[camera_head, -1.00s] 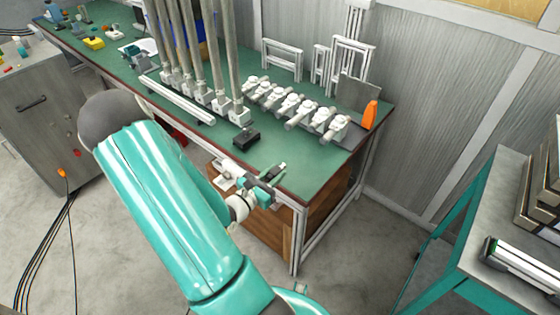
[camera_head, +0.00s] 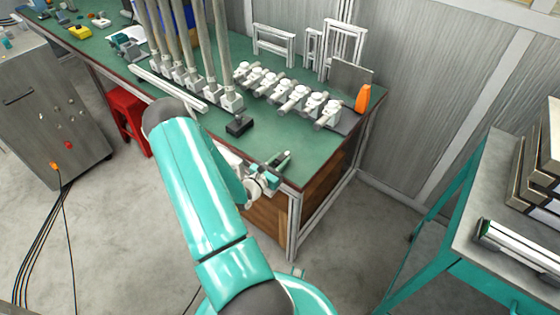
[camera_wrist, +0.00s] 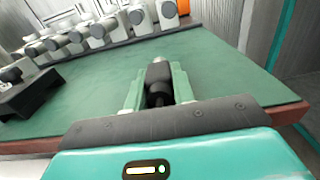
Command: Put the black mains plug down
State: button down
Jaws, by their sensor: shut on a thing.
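My gripper (camera_head: 272,166) is at the near edge of the green bench top (camera_head: 308,155), close to its right corner. In the wrist view the two green fingers of my gripper (camera_wrist: 158,84) are shut on the black mains plug (camera_wrist: 159,72). The plug sits between the fingertips, over the green surface; I cannot tell whether it touches it. In the head view the plug is too small and covered to make out clearly.
A black block (camera_head: 239,126) lies left of my gripper, also in the wrist view (camera_wrist: 30,92). Several white fittings (camera_head: 295,98) stand in a row behind. An orange object (camera_head: 362,98) is at the right edge. The green surface around my gripper is clear.

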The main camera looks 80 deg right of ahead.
jog(key=shift+f, duration=0.15)
jog(key=c, duration=1.2)
grip_release()
jog(key=shift+o, duration=0.2)
jog(key=shift+r, duration=0.25)
jog(key=v, duration=1.2)
